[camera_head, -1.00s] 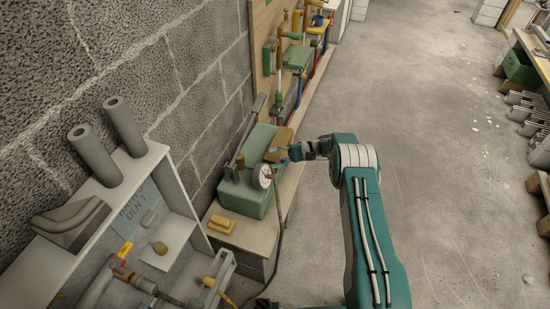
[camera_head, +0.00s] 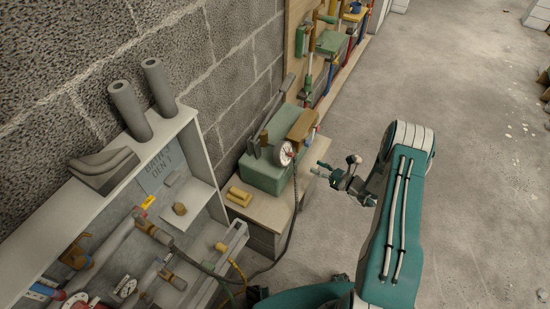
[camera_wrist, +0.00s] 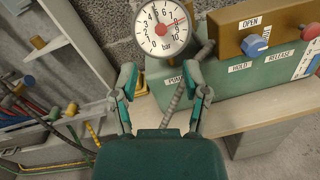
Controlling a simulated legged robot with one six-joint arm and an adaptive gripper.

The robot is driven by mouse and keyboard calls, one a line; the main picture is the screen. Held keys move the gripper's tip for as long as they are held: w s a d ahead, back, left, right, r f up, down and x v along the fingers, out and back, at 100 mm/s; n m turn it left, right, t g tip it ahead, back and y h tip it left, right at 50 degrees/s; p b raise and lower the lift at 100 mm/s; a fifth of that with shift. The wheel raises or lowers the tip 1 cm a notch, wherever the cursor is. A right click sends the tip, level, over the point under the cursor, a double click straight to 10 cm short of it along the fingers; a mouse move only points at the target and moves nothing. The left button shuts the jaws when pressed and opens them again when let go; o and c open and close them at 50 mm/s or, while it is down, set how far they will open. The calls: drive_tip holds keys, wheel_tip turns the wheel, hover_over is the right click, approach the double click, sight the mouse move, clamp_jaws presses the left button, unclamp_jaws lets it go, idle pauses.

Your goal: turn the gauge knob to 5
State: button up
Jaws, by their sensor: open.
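A round white gauge (camera_head: 284,153) marked "bar" stands at the green pump box (camera_head: 268,172). In the wrist view the gauge dial (camera_wrist: 163,28) is at top centre, its red needle toward the right side. A blue knob (camera_wrist: 254,46) sits on the brown block, between the labels OPEN, HOLD and RELEASE. A red knob (camera_wrist: 311,33) is at the right edge, by a white scale (camera_wrist: 308,60). I cannot tell which is the gauge knob. My gripper (camera_head: 325,172) is open and empty, to the right of the box and apart from it. Its fingers (camera_wrist: 163,75) appear below the gauge.
A white cabinet (camera_head: 190,133) with pipes and fittings stands at left. A dark hose (camera_head: 292,220) runs down from the gauge. A yellow block (camera_head: 238,196) lies on the wooden bench (camera_head: 262,208). The floor (camera_head: 450,130) at right is clear.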

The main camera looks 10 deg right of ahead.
sight(293, 155)
drive_tip(key=shift+m, duration=0.4)
drive_tip(key=x, duration=1)
drive_tip(key=shift+w+a+f, duration=0.1)
drive_tip(key=shift+a+f, duration=0.05)
drive_tip(key=shift+f, duration=0.2)
drive_tip(key=shift+c, duration=0.3)
clamp_jaws()
